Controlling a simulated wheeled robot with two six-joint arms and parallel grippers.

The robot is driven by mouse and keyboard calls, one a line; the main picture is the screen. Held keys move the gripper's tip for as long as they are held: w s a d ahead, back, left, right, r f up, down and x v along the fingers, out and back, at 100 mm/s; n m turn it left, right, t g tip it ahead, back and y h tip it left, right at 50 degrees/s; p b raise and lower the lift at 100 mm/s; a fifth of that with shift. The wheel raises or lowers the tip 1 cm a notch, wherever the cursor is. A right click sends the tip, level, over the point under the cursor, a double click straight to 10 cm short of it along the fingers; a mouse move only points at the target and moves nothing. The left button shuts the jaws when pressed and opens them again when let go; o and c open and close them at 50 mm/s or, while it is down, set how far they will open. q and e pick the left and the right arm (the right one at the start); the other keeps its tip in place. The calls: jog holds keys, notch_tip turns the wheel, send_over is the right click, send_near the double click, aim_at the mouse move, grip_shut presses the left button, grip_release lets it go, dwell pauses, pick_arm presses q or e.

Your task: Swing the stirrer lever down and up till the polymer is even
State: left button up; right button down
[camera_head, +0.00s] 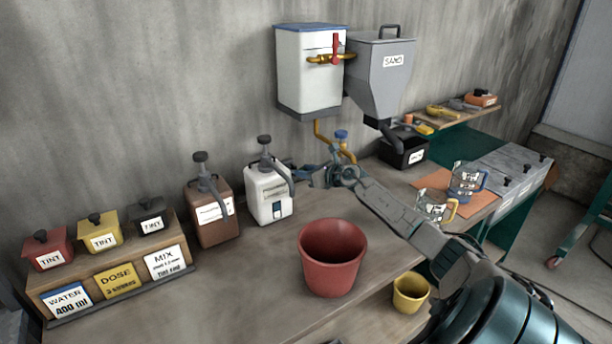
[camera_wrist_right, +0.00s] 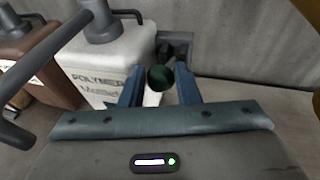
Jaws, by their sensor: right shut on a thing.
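The white polymer jug (camera_head: 266,203) with a dark pump top stands against the wall at the back of the bench. It also shows at the left of the right wrist view (camera_wrist_right: 115,62). My right gripper (camera_head: 306,172) is beside the jug's right side. In the right wrist view my right gripper (camera_wrist_right: 160,88) is shut on the dark round knob of the stirrer lever (camera_wrist_right: 159,77), which sits between its two blue fingers. The rest of the lever is mostly hidden. The polymer inside the jug cannot be seen. My left gripper is not in view.
A red bucket (camera_head: 331,262) stands on the bench in front of my right arm. A brown jug (camera_head: 212,217) stands left of the polymer jug. A white tank (camera_head: 308,75) and a sand hopper (camera_head: 381,78) hang above. Clear cups (camera_head: 466,180) stand at the right.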

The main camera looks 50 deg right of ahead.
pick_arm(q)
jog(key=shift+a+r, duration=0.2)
pick_arm(e)
jog(key=shift+w+d+r, duration=0.15)
jog(key=shift+r, duration=0.4)
jog(key=shift+w+d+r, duration=0.1)
jog(key=shift+w+r, duration=0.05)
jog(key=shift+r, duration=0.35)
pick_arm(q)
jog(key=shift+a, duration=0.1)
pick_arm(e)
jog(key=shift+r, duration=0.1)
jog(key=c, duration=1.1)
grip_release()
jog(key=shift+w, duration=0.1)
jog(key=shift+f, duration=0.35)
